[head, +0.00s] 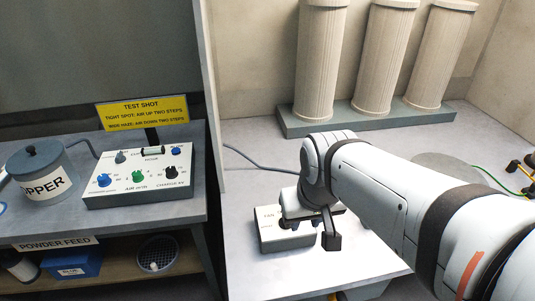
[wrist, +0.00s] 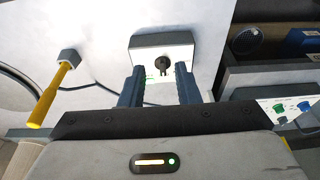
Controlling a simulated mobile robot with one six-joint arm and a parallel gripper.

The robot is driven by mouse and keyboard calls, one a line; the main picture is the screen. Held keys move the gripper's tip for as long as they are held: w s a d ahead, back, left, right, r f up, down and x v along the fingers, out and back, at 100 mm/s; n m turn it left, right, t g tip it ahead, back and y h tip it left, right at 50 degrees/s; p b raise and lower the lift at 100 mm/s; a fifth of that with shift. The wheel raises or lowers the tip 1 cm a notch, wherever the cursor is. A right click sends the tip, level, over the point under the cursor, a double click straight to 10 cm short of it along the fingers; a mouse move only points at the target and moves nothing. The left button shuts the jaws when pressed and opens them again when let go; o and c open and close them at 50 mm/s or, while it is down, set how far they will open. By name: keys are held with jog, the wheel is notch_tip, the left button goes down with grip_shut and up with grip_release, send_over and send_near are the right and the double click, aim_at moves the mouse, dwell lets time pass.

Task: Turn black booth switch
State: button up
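A small grey-white box with a black knob (wrist: 162,62) on its pale face shows in the wrist view. The same box (head: 272,234) stands on the right-hand table in the head view, with my gripper over it and its knob hidden there. My gripper (wrist: 160,68) is open, its two dark blue fingers apart. In the wrist view the knob lies between the fingertips, with a gap on each side and no visible contact. I cannot tell how far the tips are from the box.
A control panel (head: 140,180) with blue, green and black knobs stands on the left bench beside a grey pot (head: 42,175). A yellow sign (head: 143,112) rises behind it. White columns (head: 385,60) stand at the back. A yellow-handled tool (wrist: 53,92) and a cable are near the box.

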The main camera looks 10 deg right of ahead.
jog(key=w+f+g+p, duration=0.1)
jog(key=w+f+p, duration=0.1)
jog(key=w+p, duration=0.1)
jog(key=w+f+g+p, duration=0.1)
jog(key=w+f+p, duration=0.1)
jog(key=w, duration=0.4)
jog(key=w+f+g+p, duration=0.1)
jog(key=w+f+p, duration=0.1)
jog(key=w+p, duration=0.2)
jog(key=shift+w+d+f, duration=0.1)
jog(key=shift+w+f, duration=0.05)
jog(key=shift+f, duration=0.1)
jog(key=shift+w+f, duration=0.15)
jog(key=shift+f, duration=0.3)
notch_tip(320, 180, down, 8)
jog(key=b, duration=0.5)
jog(key=shift+r+b, duration=0.1)
jog(key=shift+b, duration=0.3)
jog(key=shift+r, duration=0.1)
jog(key=c, duration=0.6)
jog(key=n, duration=0.7)
jog(key=shift+n, duration=0.3)
jog(key=n, duration=1)
jog(key=o, duration=0.8)
jog(key=shift+o, duration=0.2)
